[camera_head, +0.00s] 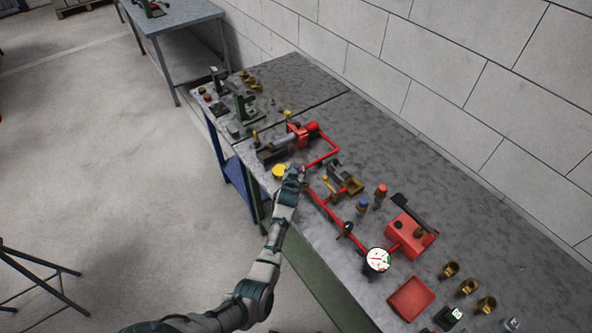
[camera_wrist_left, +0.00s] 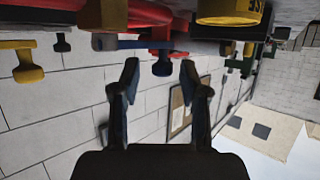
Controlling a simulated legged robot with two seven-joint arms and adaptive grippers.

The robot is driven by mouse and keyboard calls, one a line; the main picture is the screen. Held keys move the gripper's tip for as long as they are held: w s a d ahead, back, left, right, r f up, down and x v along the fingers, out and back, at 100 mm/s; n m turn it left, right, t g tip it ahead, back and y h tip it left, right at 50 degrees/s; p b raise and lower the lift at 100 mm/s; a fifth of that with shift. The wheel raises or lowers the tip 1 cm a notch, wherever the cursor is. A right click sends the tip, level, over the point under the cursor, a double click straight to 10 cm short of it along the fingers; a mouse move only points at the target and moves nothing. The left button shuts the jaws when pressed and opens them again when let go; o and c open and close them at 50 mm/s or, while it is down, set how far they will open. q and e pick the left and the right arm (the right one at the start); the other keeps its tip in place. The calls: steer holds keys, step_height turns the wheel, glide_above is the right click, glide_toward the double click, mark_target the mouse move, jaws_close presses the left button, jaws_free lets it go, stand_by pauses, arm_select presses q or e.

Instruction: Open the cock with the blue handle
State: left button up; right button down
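My left gripper (camera_head: 292,182) is at the near edge of the workbench, beside the red pipe run (camera_head: 321,204). In the left wrist view its two dark fingers (camera_wrist_left: 159,78) are apart, with nothing held. That view is upside down. I cannot tell whether the fingers touch the handle. In the head view the cock is hidden or too small to make out behind the gripper. My right gripper is not in view.
A yellow round part (camera_head: 279,171) is just left of the gripper. A gauge (camera_head: 378,260), red box (camera_head: 411,236), blue-and-dark piece (camera_head: 362,206) and brass fittings (camera_head: 467,286) stand farther right on the bench.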

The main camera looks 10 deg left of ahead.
arm_select(q)
steer(key=shift+d, duration=0.1)
steer(key=v, duration=1.2)
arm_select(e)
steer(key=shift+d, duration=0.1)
